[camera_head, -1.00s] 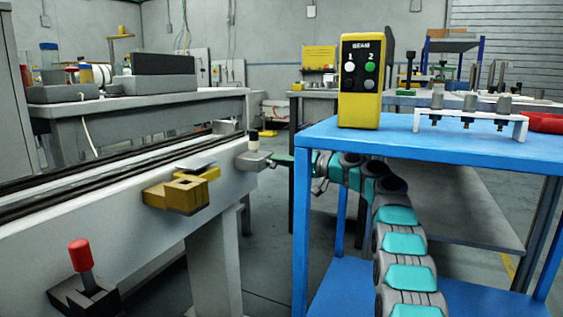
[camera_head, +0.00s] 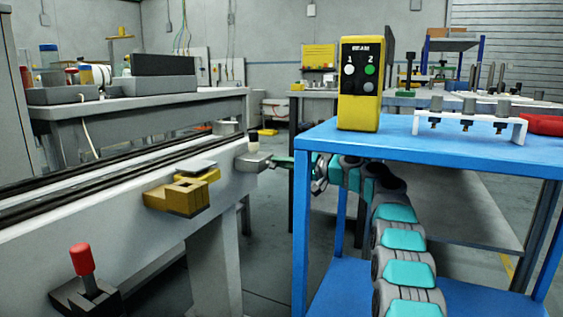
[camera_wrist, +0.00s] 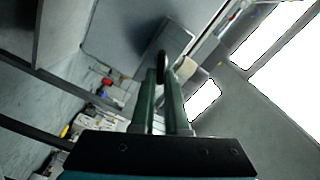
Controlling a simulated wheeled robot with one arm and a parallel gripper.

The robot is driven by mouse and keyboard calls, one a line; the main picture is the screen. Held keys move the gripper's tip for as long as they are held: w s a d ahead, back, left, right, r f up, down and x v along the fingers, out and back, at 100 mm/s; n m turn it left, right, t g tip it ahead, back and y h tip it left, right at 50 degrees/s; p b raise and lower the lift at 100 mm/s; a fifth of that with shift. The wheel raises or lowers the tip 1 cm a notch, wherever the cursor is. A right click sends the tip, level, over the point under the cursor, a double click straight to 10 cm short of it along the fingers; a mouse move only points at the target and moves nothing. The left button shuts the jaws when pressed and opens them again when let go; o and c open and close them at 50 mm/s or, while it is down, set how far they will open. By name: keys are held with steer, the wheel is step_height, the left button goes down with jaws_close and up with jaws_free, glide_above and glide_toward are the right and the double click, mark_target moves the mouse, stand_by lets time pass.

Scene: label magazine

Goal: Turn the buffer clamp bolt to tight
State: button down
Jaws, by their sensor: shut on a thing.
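A grey clamp block (camera_head: 253,162) with a black-and-white knob (camera_head: 254,144) on top sits at the far end of the conveyor rail. My gripper (camera_head: 276,161) reaches it from the right, with its green fingers level at the block's side. In the wrist view the two green fingers (camera_wrist: 162,80) are close together, shut on a dark narrow piece (camera_wrist: 161,60), which seems to be the clamp bolt.
A yellow bracket (camera_head: 178,197) and a red-knobbed lever (camera_head: 82,262) stick out of the conveyor's near side (camera_head: 60,240). A blue table (camera_head: 400,140) with a yellow button box (camera_head: 359,90) stands right, close above my arm. Open floor lies between conveyor and table.

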steer(key=shift+a+f+m+p, duration=0.3)
steer(key=shift+m+p, duration=0.2)
steer(key=shift+m, duration=0.3)
steer(key=shift+f, duration=0.1)
steer(key=c, duration=0.9)
jaws_free()
steer(key=shift+d+r, duration=0.15)
steer(key=shift+r, duration=0.05)
steer(key=shift+d, duration=0.1)
steer(key=shift+v, duration=3.8)
